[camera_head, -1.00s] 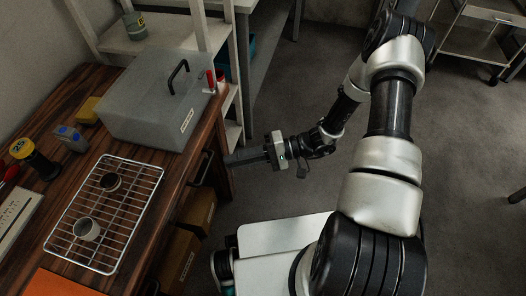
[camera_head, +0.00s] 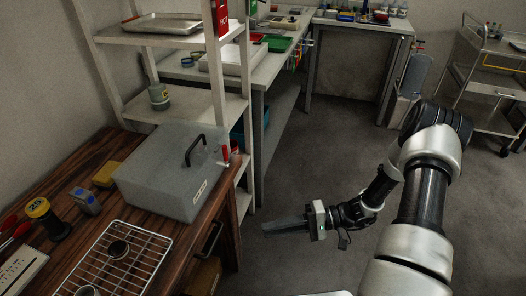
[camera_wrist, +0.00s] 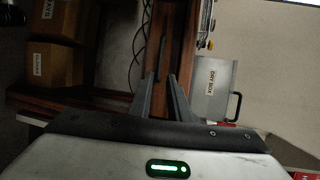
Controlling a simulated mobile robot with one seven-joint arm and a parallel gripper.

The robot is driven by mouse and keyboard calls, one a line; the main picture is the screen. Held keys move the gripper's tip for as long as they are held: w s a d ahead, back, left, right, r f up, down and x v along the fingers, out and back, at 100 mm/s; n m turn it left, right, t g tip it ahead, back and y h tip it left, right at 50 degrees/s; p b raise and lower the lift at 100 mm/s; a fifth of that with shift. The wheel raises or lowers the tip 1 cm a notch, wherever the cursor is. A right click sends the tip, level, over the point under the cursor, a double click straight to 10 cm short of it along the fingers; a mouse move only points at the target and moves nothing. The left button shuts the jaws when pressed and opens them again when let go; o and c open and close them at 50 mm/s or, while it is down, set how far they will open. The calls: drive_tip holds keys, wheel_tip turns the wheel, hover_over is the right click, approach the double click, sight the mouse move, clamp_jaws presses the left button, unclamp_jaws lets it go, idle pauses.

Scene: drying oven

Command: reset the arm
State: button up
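My gripper (camera_head: 268,229) hangs in free space over the floor, to the right of the wooden desk, with its fingers pointing left toward the desk. In the wrist view my gripper (camera_wrist: 161,78) shows two dark fingers with a gap between them and nothing held. My arm runs down the right side of the head view, bent at the elbow.
A grey lidded box (camera_head: 165,180), a wire rack (camera_head: 140,253) with small cups and a yellow-topped bottle (camera_head: 40,210) stand on the wooden desk (camera_head: 120,150). White shelves (camera_head: 180,104) stand behind. Cardboard boxes (camera_wrist: 58,18) sit below. Floor right of the desk is clear.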

drive_tip(key=s+d+r+t+h, duration=0.2)
drive_tip(key=s+r+h, duration=0.25)
drive_tip(key=r, duration=0.65)
drive_tip(key=s+d+r+t+h, duration=0.2)
drive_tip(key=s+r+h, duration=0.3)
drive_tip(key=r, duration=0.6)
drive_tip(key=s+d+r+t+h, duration=0.25)
drive_tip(key=r+h, duration=0.45)
drive_tip(key=r, duration=0.5)
wheel_tip(320, 180, up, 23)
drive_tip(key=p, duration=2.3)
drive_tip(key=shift+n+g, duration=0.4)
drive_tip(key=shift+g, duration=0.05)
drive_tip(key=shift+a+y, duration=0.1)
drive_tip(key=shift+y, duration=0.15)
